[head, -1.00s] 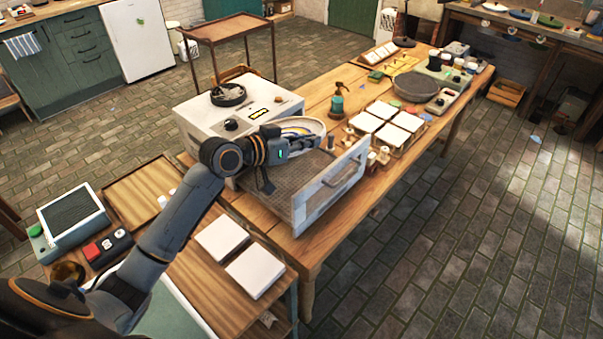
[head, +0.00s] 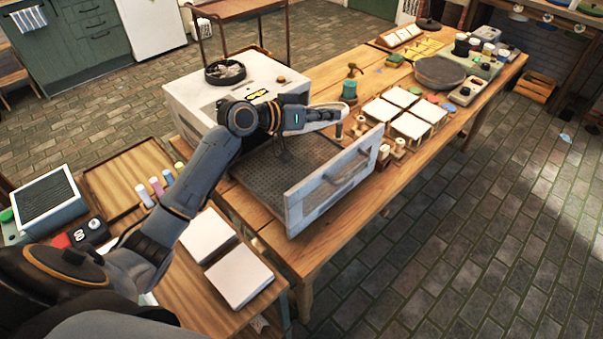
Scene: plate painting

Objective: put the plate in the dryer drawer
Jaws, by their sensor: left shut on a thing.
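The dryer (head: 190,100) is a white box on the wooden table. Its drawer (head: 330,192) is pulled out, with a dark mesh floor (head: 262,178) and a light front panel with a handle. My left gripper (head: 312,122) is above the back part of the drawer, close to the dryer's front. It is shut on the plate (head: 330,113), a pale disc seen nearly edge-on and partly hidden by the gripper. The plate is above the mesh floor; the exact gap is hard to tell. The mesh floor looks empty. My right gripper is not in view.
A black round dish (head: 225,72) sits on the dryer. Small wooden posts (head: 384,155) stand close behind the drawer front. Two white tiles (head: 238,275) lie at the near left.

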